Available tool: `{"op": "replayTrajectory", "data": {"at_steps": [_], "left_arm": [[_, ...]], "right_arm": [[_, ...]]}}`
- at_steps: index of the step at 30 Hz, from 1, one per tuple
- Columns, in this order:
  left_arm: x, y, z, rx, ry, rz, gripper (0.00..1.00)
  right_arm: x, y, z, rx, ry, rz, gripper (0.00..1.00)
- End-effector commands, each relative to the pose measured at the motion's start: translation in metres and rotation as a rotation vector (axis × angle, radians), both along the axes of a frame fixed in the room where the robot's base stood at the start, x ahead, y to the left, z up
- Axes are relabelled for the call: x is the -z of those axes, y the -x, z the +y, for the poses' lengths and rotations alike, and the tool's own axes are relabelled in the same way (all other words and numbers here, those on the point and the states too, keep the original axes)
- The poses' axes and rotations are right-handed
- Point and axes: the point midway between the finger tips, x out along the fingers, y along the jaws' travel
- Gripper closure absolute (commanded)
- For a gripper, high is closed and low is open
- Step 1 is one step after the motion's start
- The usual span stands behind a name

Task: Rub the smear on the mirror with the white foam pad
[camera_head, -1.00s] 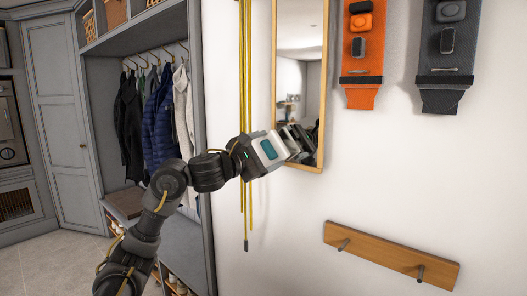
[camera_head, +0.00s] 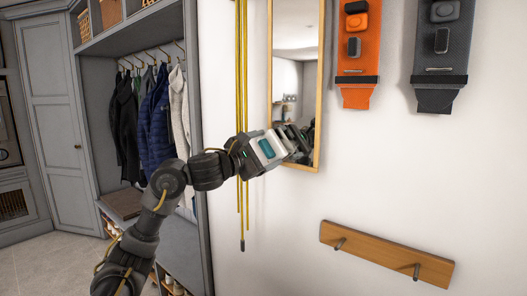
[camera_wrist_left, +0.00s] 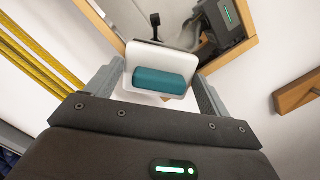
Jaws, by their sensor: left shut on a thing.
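My left gripper (camera_head: 266,151) is shut on the white foam pad (camera_head: 268,147), which has a teal block on its back. In the left wrist view the pad (camera_wrist_left: 160,80) sits between the two grey fingers of the gripper (camera_wrist_left: 158,84). The tall mirror (camera_head: 297,60) hangs on the wall in a wooden frame. The pad is at the mirror's lower left; I cannot tell whether it touches the glass. The mirror also shows in the left wrist view (camera_wrist_left: 178,20), with a dark reflection of my arm. I cannot make out the smear. My right gripper is out of view.
Yellow cords (camera_head: 241,90) hang just left of the mirror, behind my left arm. An orange holder (camera_head: 357,60) and a dark grey holder (camera_head: 440,60) hang to the right. A wooden peg rail (camera_head: 385,252) is lower right. Coats (camera_head: 155,125) hang in the grey bench unit.

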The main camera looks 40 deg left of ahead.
Motion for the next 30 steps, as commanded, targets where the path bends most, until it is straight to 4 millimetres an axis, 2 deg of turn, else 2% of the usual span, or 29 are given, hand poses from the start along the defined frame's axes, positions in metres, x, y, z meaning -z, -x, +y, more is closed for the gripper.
{"op": "replayTrajectory", "data": {"at_steps": [14, 24, 30], "left_arm": [[0.0, -0.007, -0.001, 0.001, 0.0, -0.001, 0.37], [-0.002, -0.006, -0.03, 0.002, -0.001, -0.002, 0.37], [0.0, -0.006, -0.037, 0.0, 0.001, 0.0, 0.37]], "right_arm": [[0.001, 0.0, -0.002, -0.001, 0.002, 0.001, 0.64], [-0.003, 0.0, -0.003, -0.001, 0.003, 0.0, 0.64], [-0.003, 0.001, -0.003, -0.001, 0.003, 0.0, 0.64]]}}
